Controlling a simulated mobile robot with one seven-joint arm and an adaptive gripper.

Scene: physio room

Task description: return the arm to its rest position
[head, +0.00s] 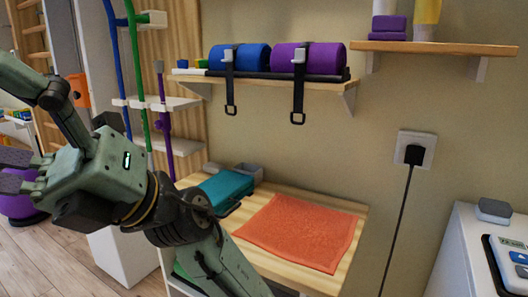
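My grey-green arm crosses the left side of the head view, from the bottom middle up to the left edge. My gripper (14,171) points to the left edge. Its two dark fingers show one above the other with a gap between them, and their ends are cut off by the frame. It looks open, and I see nothing held in it. The arm passes in front of the wooden table's left side.
An orange towel (299,232) and a teal folded item (226,187) lie on the wooden table (345,207). A wall shelf (337,86) holds blue and purple rolls. A white cabinet (454,262) stands at right. A purple ball (18,207) sits on the floor behind my gripper.

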